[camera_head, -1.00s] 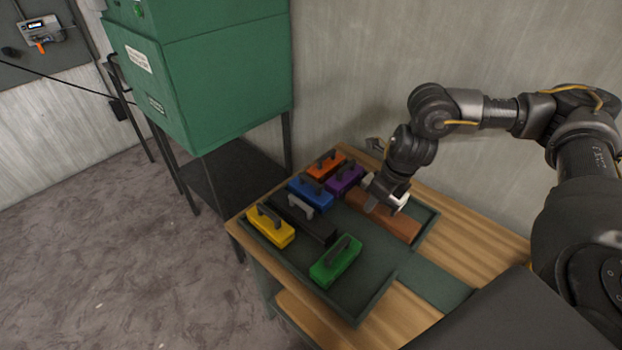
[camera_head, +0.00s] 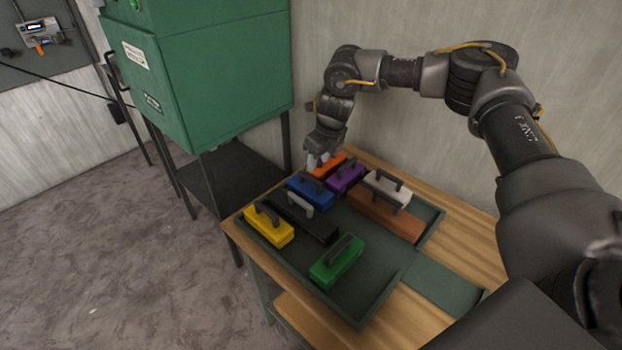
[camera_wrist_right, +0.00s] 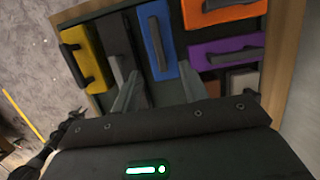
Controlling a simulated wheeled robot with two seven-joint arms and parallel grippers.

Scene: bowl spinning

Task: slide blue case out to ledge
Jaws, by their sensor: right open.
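The blue case (camera_head: 311,193) with a dark handle lies in the green tray (camera_head: 357,317), between the black case and the orange and purple cases. In the right wrist view the blue case (camera_wrist_right: 152,32) lies ahead of the fingers. My right gripper (camera_head: 318,165) is open and empty, above the orange case's left end at the tray's back. In the right wrist view its two fingers (camera_wrist_right: 156,92) are spread apart, with tray floor visible between them. My left gripper is not in view.
An orange case (camera_head: 330,165), purple case (camera_head: 346,178), white case (camera_head: 384,187), brown case (camera_head: 386,215), black case (camera_head: 314,225), yellow case (camera_head: 270,228) and green case (camera_head: 336,264) share the tray. A wooden table (camera_head: 463,228) supports it. A green cabinet (camera_head: 215,75) stands at left.

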